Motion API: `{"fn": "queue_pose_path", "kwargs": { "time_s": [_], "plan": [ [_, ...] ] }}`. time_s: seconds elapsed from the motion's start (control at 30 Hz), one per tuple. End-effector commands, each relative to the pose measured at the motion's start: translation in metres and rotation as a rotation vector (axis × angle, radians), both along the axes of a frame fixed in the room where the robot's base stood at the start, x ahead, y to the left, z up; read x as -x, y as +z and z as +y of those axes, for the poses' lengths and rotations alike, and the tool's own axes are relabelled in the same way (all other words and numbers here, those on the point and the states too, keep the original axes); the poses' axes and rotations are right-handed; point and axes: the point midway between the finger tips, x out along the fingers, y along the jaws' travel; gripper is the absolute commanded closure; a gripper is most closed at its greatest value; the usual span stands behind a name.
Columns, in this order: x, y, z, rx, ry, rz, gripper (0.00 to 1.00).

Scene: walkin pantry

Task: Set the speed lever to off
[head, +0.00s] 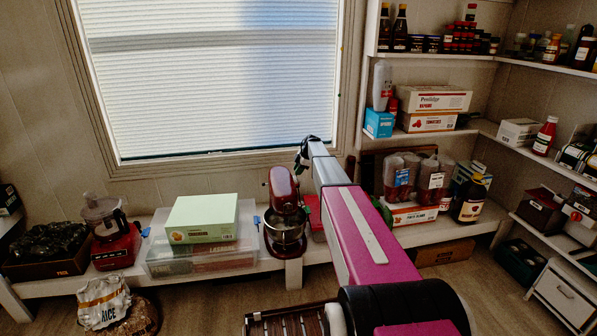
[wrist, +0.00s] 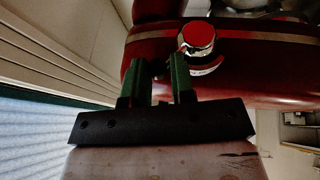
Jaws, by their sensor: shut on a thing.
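The red stand mixer (head: 283,187) with its steel bowl stands on the low shelf below the window in the head view. In the wrist view its red body (wrist: 255,72) fills the upper right, with a round chrome knob (wrist: 197,36) on its side. My gripper (wrist: 161,66) has its two green fingers up against the mixer's side, just left of and below the knob. A gap shows between the fingers near their base. The gripper is closed on a small part at the tips, apparently the speed lever, which the fingers and shadow mostly hide.
Left of the mixer, a clear bin (head: 163,265) carries a pale green box (head: 202,219). A red food processor (head: 108,236) stands farther left. Right of my arm are bagged jars (head: 400,176) and a dark bottle (head: 470,199). A rice bag (head: 103,300) sits on the floor.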

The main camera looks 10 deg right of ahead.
Motion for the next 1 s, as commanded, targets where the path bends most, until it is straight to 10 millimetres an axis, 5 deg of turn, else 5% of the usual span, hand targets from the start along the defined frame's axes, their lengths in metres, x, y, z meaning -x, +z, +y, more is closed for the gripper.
{"fn": "queue_pose_path", "kwargs": {
  "time_s": [0.6, 0.63, 0.67, 1.0],
  "plan": [
    [-0.0034, -0.0079, 0.003, -0.001, -0.002, 0.042, 1.0],
    [-0.0034, -0.0079, 0.003, -0.001, -0.002, 0.042, 0.67],
    [-0.0035, -0.0079, 0.0029, -0.001, -0.002, 0.042, 0.57],
    [-0.0009, -0.0067, 0.0022, 0.002, 0.001, 0.044, 0.56]
  ]
}}
